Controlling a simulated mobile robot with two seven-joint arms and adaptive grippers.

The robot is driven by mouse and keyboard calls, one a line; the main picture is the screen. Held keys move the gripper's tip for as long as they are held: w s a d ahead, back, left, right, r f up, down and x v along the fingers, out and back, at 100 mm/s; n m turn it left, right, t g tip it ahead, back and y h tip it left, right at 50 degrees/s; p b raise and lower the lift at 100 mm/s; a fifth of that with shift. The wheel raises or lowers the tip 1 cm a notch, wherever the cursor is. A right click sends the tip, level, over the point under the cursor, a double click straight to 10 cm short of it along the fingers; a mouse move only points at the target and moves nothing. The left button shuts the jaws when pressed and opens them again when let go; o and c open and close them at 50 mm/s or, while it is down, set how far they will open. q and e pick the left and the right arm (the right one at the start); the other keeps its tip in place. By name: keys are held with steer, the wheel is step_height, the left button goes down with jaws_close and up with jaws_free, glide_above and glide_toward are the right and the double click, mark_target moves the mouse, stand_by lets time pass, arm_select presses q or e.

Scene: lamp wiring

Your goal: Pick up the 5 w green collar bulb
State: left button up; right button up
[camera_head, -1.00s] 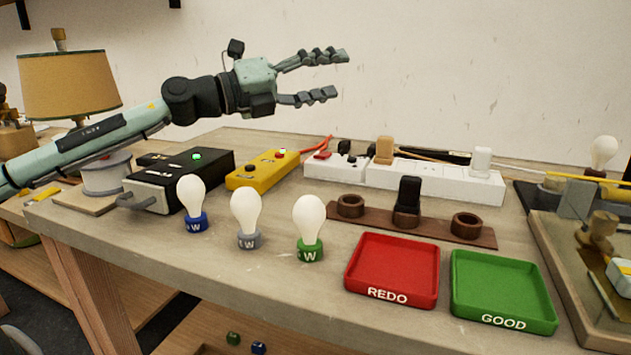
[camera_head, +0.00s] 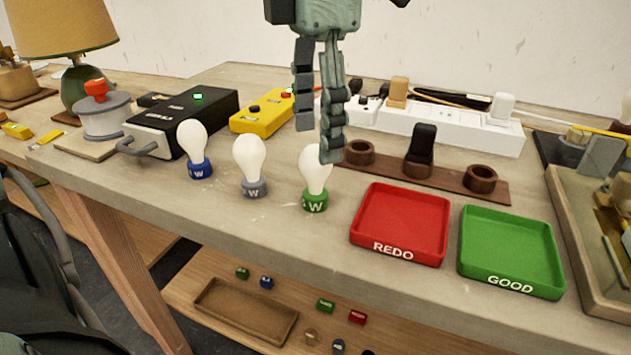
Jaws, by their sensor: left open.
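The green collar bulb (camera_head: 314,180) stands upright on the workbench with a white globe and a green base marked W. It is the rightmost of three bulbs in a row. My left gripper (camera_head: 320,140) points down from above, with its fingers just above and behind the bulb in the picture. One finger overlaps the right upper part of the globe. The gripper is open and holds nothing. Whether it touches the globe I cannot tell. My right gripper is not in view.
A grey collar bulb (camera_head: 251,166) and a blue collar bulb (camera_head: 195,149) stand to the left. A red REDO tray (camera_head: 400,258) and a green GOOD tray (camera_head: 510,287) lie to the right. A wooden socket strip (camera_head: 450,181) and a white power strip (camera_head: 450,127) are behind.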

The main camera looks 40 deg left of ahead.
mark_target(316, 146)
arm_select(q)
step_height(316, 146, down, 5)
steer(key=shift+s+r, duration=0.1)
steer(key=c, duration=1.3)
steer(key=shift+o, duration=0.2)
